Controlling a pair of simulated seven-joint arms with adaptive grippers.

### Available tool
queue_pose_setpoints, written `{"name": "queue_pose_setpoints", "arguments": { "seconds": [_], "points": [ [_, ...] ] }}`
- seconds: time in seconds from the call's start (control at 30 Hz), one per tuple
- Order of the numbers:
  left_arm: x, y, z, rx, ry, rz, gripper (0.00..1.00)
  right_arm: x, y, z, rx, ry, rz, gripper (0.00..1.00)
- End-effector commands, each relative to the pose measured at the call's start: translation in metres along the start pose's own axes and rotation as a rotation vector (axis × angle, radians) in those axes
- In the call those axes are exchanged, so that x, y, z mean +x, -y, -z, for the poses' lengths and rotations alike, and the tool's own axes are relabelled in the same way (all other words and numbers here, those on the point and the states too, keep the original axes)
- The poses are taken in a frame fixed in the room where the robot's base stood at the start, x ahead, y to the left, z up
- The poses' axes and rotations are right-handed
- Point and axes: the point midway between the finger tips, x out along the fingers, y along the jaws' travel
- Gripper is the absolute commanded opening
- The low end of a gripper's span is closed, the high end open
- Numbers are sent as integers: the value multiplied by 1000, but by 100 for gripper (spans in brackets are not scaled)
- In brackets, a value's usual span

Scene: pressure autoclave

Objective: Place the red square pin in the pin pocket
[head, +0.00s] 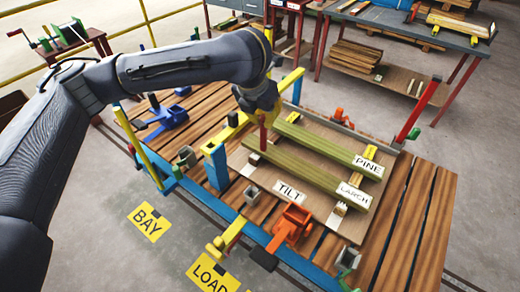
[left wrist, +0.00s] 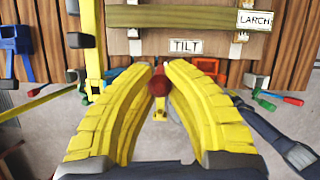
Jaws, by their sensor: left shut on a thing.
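My left gripper (head: 264,119) is above the left part of the wooden deck. In the left wrist view its yellow fingers (left wrist: 158,80) are closed around a red pin (left wrist: 158,84). The pin also shows in the head view (head: 263,138), pointing down below the fingers, near the left ends of the green beams. Its square shape is hard to make out. Small grey open sockets stand on the deck, one near the TILT label (head: 251,192) and one at the left edge (head: 187,156); I cannot tell which one is the pin pocket. My right gripper is not in view.
Two green beams labelled PINE (head: 368,167) and LARCH (head: 354,195) lie on a board with a TILT label (head: 289,191). The right deck planks are clear.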

Motion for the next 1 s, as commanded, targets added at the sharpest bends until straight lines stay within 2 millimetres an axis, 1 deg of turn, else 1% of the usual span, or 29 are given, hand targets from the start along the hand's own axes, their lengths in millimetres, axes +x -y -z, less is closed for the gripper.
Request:
{"name": "queue_pose_setpoints", "arguments": {
  "seconds": [0.03, 0.1, 0.2, 0.3, 0.37, 0.47, 0.8, 1.0],
  "points": [
    [8, -5, 12, 20, -9, 11, 0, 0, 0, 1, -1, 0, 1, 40],
    [16, -10, 26, 58, -15, 27, 0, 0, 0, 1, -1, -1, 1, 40],
    [25, -15, 43, 106, -20, 48, 0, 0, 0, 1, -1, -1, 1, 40],
    [33, -18, 56, 141, -23, 62, 0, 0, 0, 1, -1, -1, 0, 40],
    [40, -19, 62, 153, -26, 69, 0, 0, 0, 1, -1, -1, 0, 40],
    [55, -19, 72, 162, -27, 74, 0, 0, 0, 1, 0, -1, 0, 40],
    [121, -20, 99, 162, -28, 73, 0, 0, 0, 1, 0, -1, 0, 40],
    [157, -20, 113, 162, -26, 73, 0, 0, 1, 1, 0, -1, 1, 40]
  ]
}}
